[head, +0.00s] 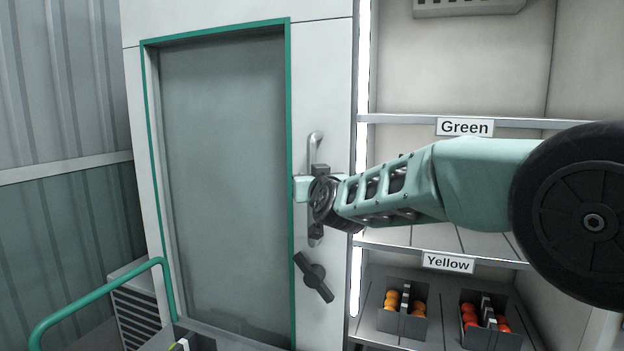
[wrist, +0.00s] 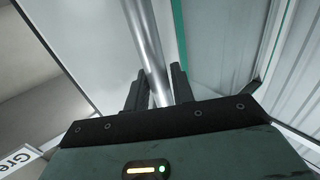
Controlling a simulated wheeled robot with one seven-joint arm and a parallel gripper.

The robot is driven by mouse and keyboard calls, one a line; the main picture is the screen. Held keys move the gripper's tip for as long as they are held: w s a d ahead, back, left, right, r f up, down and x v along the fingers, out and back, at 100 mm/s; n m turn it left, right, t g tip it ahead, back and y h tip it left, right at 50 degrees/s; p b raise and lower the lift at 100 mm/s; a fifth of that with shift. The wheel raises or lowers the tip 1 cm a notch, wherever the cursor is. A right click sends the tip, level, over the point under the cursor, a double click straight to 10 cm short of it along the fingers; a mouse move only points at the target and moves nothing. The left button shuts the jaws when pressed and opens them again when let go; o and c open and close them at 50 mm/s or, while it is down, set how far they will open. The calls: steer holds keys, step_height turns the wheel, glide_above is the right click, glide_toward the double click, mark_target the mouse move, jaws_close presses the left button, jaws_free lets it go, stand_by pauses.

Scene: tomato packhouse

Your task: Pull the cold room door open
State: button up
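The cold room door (head: 322,90) is a pale panel with a large grey window in a green frame. It looks closed in the head view. A vertical metal bar handle (head: 315,145) stands near its right edge; my gripper (head: 309,189) hides its middle. In the wrist view the handle (wrist: 147,40) runs between the two dark fingers of my gripper (wrist: 158,88). The fingers lie close on both sides of the bar and appear shut on it. Below the handle is a dark, tilted latch-like piece (head: 314,277).
Shelves labelled Green (head: 465,127) and Yellow (head: 448,262) stand right of the door. Below are crates of orange (head: 418,307) and red tomatoes (head: 469,315). A green rail (head: 95,300) and a slatted grey unit (head: 136,312) stand at the lower left.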

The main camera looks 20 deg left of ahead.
steer(key=shift+o, duration=0.9)
steer(key=b+v, duration=0.6)
steer(key=v, duration=1.1)
steer(key=shift+s+d, duration=0.2)
